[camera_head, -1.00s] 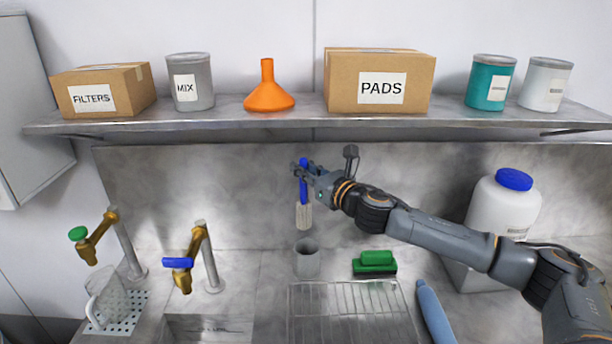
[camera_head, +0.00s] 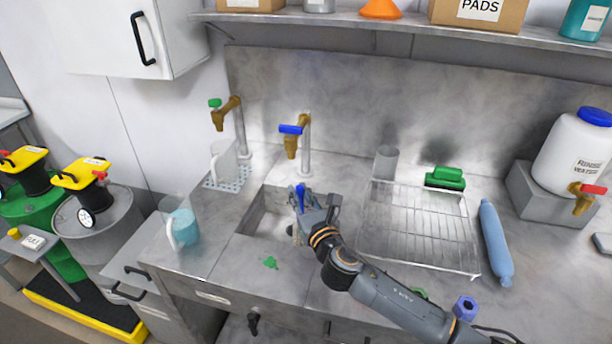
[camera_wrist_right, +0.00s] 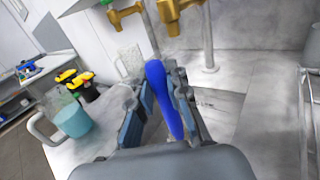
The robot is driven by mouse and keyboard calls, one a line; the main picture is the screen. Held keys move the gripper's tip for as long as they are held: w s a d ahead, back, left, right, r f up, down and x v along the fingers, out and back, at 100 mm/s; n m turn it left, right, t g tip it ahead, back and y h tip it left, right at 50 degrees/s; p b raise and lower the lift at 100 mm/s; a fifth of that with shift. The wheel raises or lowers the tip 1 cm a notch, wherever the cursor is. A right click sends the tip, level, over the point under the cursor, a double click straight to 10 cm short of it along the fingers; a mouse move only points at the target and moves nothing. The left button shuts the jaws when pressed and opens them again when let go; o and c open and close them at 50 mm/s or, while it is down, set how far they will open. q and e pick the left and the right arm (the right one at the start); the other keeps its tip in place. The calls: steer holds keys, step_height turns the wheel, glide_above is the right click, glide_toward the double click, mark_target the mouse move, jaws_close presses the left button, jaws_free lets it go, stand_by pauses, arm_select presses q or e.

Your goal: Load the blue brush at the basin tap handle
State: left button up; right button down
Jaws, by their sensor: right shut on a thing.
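My right gripper (camera_head: 312,207) is over the right side of the sink basin (camera_head: 257,212). It is shut on the blue handle of the brush (camera_head: 299,196); in the right wrist view the blue handle (camera_wrist_right: 158,88) stands between the two fingers (camera_wrist_right: 160,112). The brush's lower end is mostly hidden by the gripper. The basin tap with the blue handle (camera_head: 290,129) is behind the basin, beyond the gripper and apart from the brush. My left gripper is not in view.
A green-handled tap (camera_head: 215,103) and an empty mug (camera_head: 222,162) stand left of the basin. A jug of blue liquid (camera_head: 183,228) is at the counter's left edge.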

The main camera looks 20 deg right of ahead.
steer(key=shift+s+a+f, duration=0.3)
steer(key=shift+s+a, duration=0.05)
steer(key=shift+f, duration=0.2)
steer(key=shift+w+d+f+b, duration=0.1)
steer(key=shift+w+f+b, duration=0.25)
steer(key=shift+w, duration=0.25)
steer(key=w+d+f+b, duration=0.2)
steer(key=w+b, duration=0.4)
steer(key=w, duration=0.6)
steer(key=shift+w+b, duration=0.35)
steer(key=shift+w, duration=0.05)
steer(key=shift+f, duration=0.1)
